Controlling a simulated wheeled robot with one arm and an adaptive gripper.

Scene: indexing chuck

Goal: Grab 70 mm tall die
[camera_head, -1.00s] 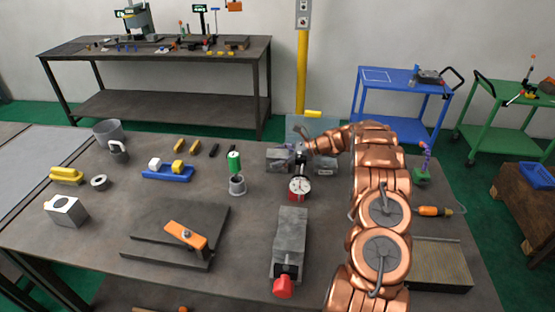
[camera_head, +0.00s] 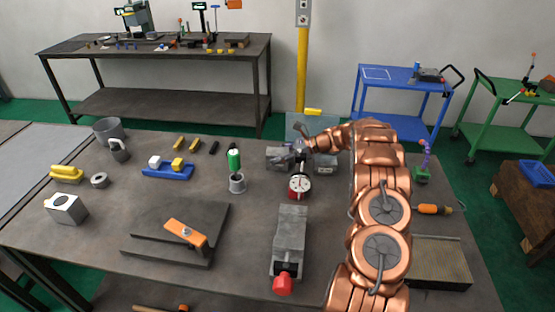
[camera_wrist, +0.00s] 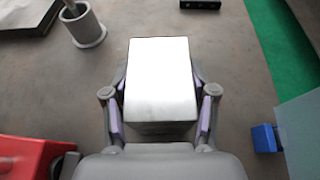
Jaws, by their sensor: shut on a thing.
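The die, a grey block (camera_head: 278,158), stands on the table at the back, left of my wrist. In the wrist view its bright white top (camera_wrist: 161,75) lies between the two fingers of my gripper (camera_wrist: 161,108). The fingers, with purple inner pads, press on its two opposite sides. My gripper also shows in the head view (camera_head: 294,152), reaching in from the right. The die's lower part is mostly hidden, so I cannot tell whether it touches the table.
A red dial gauge (camera_head: 299,186) stands close in front of my gripper. Another grey block (camera_head: 322,169) is under my wrist. A clear panel (camera_head: 306,126) stands behind. A grey cup (camera_head: 237,184) with a green-handled tool (camera_head: 234,160) is to the left. A vise (camera_head: 290,240) lies nearer.

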